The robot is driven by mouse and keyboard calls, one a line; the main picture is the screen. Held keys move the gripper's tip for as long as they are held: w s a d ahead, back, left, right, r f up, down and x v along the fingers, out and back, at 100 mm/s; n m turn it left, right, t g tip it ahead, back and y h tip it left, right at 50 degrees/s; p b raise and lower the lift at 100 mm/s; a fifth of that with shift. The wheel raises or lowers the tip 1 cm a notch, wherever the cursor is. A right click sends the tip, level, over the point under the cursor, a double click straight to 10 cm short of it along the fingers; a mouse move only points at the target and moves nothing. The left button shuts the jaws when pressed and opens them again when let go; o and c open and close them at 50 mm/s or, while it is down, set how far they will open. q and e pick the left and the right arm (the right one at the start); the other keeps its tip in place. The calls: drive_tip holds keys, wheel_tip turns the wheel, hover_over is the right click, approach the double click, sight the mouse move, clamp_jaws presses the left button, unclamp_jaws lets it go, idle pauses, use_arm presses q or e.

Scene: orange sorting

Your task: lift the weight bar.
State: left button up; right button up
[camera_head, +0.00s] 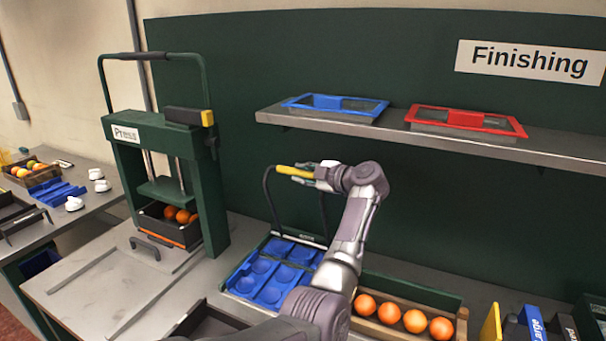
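A black hoop with a yellow grip (294,172), which looks like the weight bar, stands upright at the back of a blue tray with round hollows (243,283). My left gripper (312,176) is at the right part of the yellow grip, with its fingers around or beside it. The fingers are small here, and I cannot tell whether they are shut on the grip. My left wrist hides the right end of the grip and part of the hoop. My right gripper is not in view.
A green press (216,190) with a crate of oranges stands to the left. A wooden crate with several oranges (461,325) is right of my arm. Above is a shelf (390,136) with a blue tray (378,103) and a red tray (520,127).

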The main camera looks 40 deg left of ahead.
use_arm(q)
clamp_jaws()
drive_tip(key=shift+w, duration=0.1)
drive_tip(key=shift+w+a+r+b, duration=0.25)
drive_tip(key=shift+w+b, duration=0.3)
drive_tip(key=shift+w, duration=0.3)
drive_tip(key=shift+w+a+r+b, duration=0.2)
drive_tip(key=shift+w+a+b, duration=0.1)
drive_tip(key=shift+w+b, duration=0.4)
drive_tip(key=shift+w+a+r+b, duration=0.25)
drive_tip(key=shift+w+b, duration=0.15)
drive_tip(key=shift+w, duration=0.55)
